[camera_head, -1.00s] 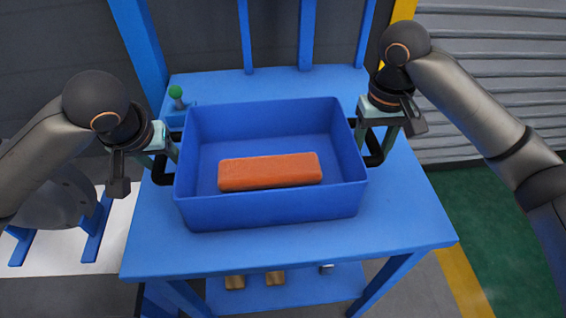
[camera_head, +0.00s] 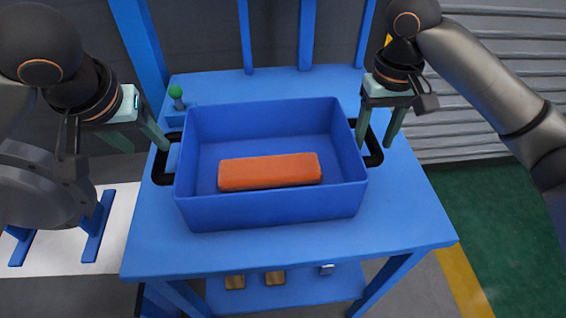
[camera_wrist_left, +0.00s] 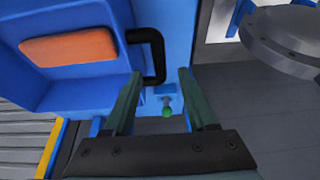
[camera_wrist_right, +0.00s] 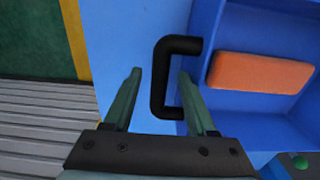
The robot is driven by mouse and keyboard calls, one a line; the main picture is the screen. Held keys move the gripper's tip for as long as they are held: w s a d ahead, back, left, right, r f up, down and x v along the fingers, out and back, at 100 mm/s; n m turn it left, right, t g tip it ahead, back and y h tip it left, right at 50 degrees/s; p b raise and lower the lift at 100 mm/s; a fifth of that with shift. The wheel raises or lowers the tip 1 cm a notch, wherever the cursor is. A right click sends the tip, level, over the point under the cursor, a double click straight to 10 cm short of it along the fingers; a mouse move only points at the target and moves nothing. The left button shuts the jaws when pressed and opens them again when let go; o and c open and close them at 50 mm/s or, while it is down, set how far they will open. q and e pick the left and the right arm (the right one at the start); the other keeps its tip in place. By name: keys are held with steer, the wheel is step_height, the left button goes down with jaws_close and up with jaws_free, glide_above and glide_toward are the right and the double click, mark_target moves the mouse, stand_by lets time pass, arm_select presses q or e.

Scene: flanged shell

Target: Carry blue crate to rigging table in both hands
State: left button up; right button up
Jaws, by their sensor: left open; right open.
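The blue crate (camera_head: 270,210) sits on the blue table (camera_head: 400,225), with an orange block (camera_head: 270,171) lying inside. It has a black handle on each side. My left gripper (camera_head: 148,146) is open and empty, up and to the left of the crate's left handle (camera_head: 160,165). In the left wrist view that handle (camera_wrist_left: 158,55) lies beyond the fingertips. My right gripper (camera_head: 377,142) is open just above the crate's right handle (camera_head: 374,150). In the right wrist view the handle (camera_wrist_right: 160,80) is near the right-hand finger; I cannot tell whether they touch.
A green-knobbed post (camera_head: 176,94) stands on the table behind the left handle. Blue uprights (camera_head: 306,35) rise at the table's back. A lower shelf (camera_head: 300,292) holds small parts. A grey ribbed shutter (camera_head: 490,80) is at the right. The tabletop in front of the crate is clear.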

step_height(320, 180, up, 8)
steer(key=shift+r, duration=0.1)
stand_by(0.8)
